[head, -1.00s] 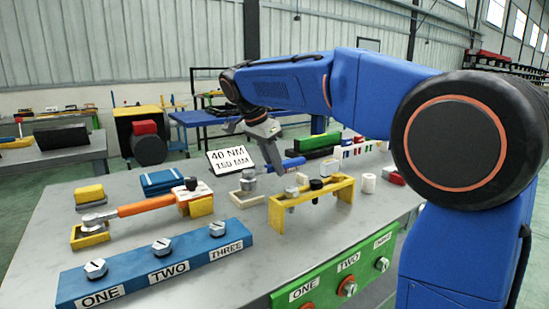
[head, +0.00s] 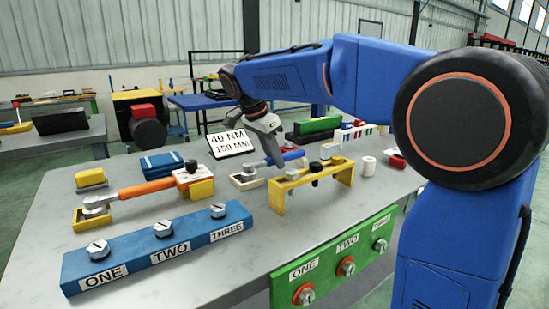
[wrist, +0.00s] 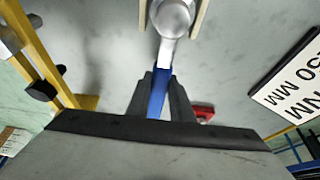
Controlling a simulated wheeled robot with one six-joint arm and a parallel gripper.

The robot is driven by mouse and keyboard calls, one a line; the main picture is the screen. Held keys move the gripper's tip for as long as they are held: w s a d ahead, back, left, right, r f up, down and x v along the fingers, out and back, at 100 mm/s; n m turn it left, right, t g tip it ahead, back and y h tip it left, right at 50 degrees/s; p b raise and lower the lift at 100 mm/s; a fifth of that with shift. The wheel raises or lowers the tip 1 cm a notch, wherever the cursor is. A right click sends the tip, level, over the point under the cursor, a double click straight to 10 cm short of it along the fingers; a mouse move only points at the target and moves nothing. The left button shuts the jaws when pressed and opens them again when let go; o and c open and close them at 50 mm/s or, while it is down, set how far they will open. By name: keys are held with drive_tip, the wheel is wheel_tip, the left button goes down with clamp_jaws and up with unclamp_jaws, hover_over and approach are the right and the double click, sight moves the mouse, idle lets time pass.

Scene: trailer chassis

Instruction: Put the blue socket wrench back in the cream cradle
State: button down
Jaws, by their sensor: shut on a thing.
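The blue socket wrench has a silver head (wrist: 173,18) and a blue handle (wrist: 157,92). My gripper (wrist: 160,98) is shut on the handle, with a dark finger on each side. In the head view my gripper (head: 275,150) is at the wrench's blue handle (head: 292,156). The cream cradle (head: 238,184) sits on the grey table, under the wrench's head end. In the wrist view its cream walls (wrist: 202,16) stand on both sides of the silver head. I cannot tell whether the head touches the cradle floor.
A yellow bridge-shaped stand (head: 278,196) is close in front of the wrench. A white sign (head: 230,143) stands behind it. An orange wrench (head: 147,188) lies on yellow supports to the left. A blue numbered block (head: 160,246) is at the front. Bare table lies between them.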

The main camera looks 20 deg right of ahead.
idle(0.4)
drive_tip(key=c, duration=1.5)
unclamp_jaws()
drive_tip(key=shift+o, duration=0.7)
drive_tip(key=o, duration=0.4)
drive_tip(key=shift+c, duration=0.2)
drive_tip(key=shift+r, duration=0.1)
drive_tip(key=shift+r, duration=3.85)
